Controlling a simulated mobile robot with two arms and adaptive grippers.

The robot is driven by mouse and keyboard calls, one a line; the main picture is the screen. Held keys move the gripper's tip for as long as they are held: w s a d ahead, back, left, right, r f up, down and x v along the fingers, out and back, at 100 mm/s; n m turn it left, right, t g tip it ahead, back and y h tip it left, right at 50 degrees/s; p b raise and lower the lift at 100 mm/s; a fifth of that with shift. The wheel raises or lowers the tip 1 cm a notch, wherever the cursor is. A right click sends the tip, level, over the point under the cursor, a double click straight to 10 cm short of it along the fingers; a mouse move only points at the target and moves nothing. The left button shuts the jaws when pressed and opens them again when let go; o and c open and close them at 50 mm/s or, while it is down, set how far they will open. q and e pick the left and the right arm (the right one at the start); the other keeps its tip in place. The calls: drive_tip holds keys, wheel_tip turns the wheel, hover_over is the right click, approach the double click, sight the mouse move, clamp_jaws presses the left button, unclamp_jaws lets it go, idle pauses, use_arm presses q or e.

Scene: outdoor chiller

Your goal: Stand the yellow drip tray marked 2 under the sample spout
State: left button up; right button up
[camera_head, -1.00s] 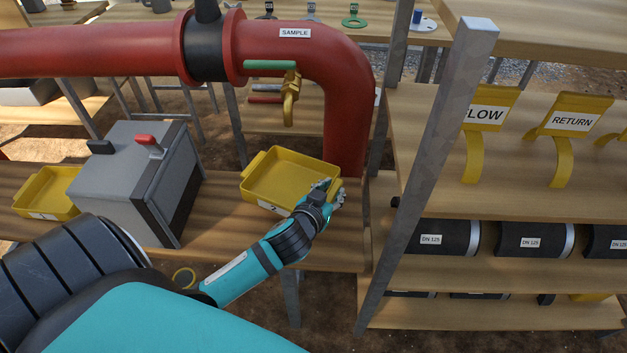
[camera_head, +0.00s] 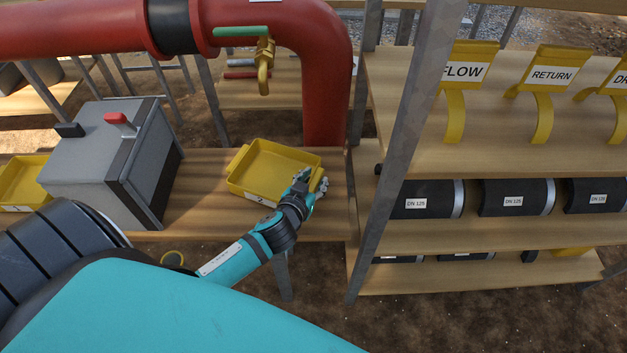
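The yellow drip tray (camera_head: 275,165) sits on the wooden bench, upright, with a white label on its front that seems to read 2. The brass sample spout (camera_head: 264,80) hangs from the red pipe above and behind the tray, pointing down; a clear gap separates them in the picture. My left gripper (camera_head: 311,184) is at the tray's right end, its fingers around the handle there and hiding it. Whether they press on the handle cannot be seen. My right gripper is not in view.
A grey box with a red handle (camera_head: 113,160) stands left of the tray. Another yellow tray (camera_head: 25,183) is beyond it. A metal post (camera_head: 408,150) and shelves with yellow labelled brackets (camera_head: 540,90) and black cylinders (camera_head: 425,199) bound the right side. Bare bench lies between box and tray.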

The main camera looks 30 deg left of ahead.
use_arm(q)
drive_tip(key=shift+o, duration=0.9)
drive_tip(key=shift+r, duration=0.1)
drive_tip(key=shift+s, duration=0.15)
drive_tip(key=v, duration=1.1)
drive_tip(key=shift+s+d+r, duration=0.15)
drive_tip(key=shift+s+r, duration=0.05)
drive_tip(key=shift+s, duration=0.15)
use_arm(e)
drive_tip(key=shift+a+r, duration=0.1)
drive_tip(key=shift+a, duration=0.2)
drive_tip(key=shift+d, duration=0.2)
